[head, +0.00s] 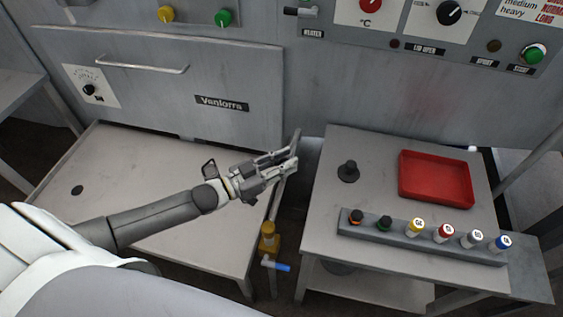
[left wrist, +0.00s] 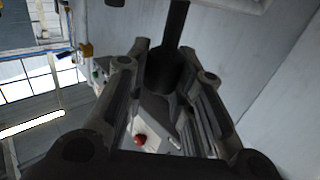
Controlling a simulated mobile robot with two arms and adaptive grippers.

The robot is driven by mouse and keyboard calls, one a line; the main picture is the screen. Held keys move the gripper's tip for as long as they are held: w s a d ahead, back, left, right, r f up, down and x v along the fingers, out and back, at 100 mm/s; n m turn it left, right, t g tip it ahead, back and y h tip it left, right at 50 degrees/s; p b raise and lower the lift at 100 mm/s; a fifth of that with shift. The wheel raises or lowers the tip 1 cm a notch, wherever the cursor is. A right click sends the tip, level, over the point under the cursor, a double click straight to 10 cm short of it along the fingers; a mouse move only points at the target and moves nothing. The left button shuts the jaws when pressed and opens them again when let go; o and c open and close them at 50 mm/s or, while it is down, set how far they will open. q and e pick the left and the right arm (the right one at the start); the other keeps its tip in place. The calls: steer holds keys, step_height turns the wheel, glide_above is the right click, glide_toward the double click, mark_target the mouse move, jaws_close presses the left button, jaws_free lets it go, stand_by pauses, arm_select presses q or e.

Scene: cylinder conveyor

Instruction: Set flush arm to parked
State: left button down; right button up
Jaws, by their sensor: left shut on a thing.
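My left gripper (head: 288,158) reaches in from the left, over the gap between the two tables, close to the grey machine front. In the left wrist view, a dark rod with a thicker dark grip (left wrist: 168,72) stands between the fingers of my left gripper (left wrist: 165,85). It appears to be the flush arm, and the gripper is shut on it. In the head view the gripper hides most of this rod. I cannot read a parked mark in either view. My right gripper is not in view.
The right table carries a red tray (head: 436,199), a dark knob (head: 348,171) and a grey rack (head: 420,241) with several capped vials. A yellow valve with a blue handle (head: 277,266) sits low between the tables. The left table (head: 120,160) is mostly bare.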

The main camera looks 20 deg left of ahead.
arm_select(q)
steer(key=shift+d, duration=0.1)
steer(key=c, duration=1.3)
jaws_free()
steer(key=shift+d, duration=0.1)
steer(key=shift+o, duration=0.5)
steer(key=shift+s+a+f, duration=0.1)
steer(key=shift+s+a, duration=0.25)
steer(key=shift+a, duration=0.05)
steer(key=v, duration=1.1)
